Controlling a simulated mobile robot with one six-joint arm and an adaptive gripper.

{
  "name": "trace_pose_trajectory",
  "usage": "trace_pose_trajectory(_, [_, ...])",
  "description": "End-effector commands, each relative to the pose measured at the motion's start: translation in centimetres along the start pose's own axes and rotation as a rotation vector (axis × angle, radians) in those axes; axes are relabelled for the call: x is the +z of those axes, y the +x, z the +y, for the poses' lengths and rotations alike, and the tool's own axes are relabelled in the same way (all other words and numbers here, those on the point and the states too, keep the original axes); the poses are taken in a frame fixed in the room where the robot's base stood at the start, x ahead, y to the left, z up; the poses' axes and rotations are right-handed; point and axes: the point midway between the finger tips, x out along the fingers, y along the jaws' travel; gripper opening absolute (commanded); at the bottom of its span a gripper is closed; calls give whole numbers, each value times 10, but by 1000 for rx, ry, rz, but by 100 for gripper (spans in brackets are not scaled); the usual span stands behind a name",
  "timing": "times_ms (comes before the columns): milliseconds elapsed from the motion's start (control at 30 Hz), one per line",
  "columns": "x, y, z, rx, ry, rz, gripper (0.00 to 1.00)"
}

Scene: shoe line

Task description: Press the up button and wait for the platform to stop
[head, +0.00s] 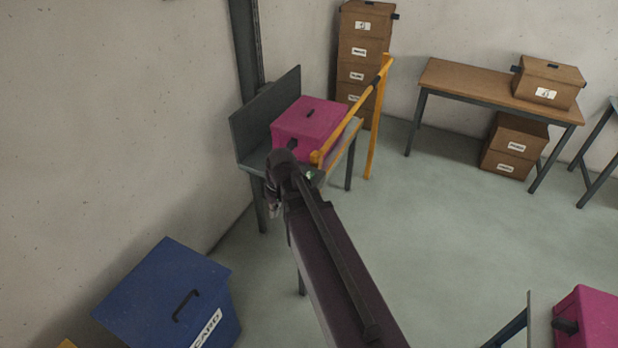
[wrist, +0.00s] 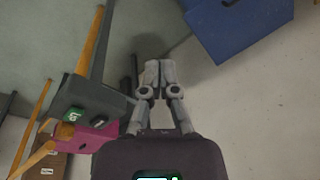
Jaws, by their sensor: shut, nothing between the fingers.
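The grey platform (head: 249,157) carries a pink box (head: 310,122) behind a yellow rail (head: 352,110). A small green button (head: 310,175) shows at the platform's front, partly hidden by my arm. In the wrist view the green button (wrist: 72,115) has a pale mark, and its dark housing sits at the edge of the grey platform (wrist: 112,100). The mark is too small to read. My gripper (wrist: 158,66) is shut and empty, to the right of the button and apart from it. In the head view my gripper (head: 275,208) points down beside the platform's near-left leg.
A blue box (head: 170,290) stands on the floor at the lower left. Stacked brown boxes (head: 364,50) stand behind the platform. A brown table (head: 460,82) with boxes stands at the back right. Another pink box (head: 588,318) is at the lower right. The middle floor is clear.

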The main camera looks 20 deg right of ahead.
Motion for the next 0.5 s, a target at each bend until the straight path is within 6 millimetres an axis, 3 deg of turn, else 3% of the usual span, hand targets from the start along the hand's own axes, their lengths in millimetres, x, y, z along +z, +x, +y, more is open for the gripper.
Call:
trace_pose_trajectory(33, [-22,3,13,-34,4,22,0])
trace_pose_trajectory(200, [-76,1,52,-160,2,124,0])
trace_pose_trajectory(500, [-159,-19,144,-331,5,351,0])
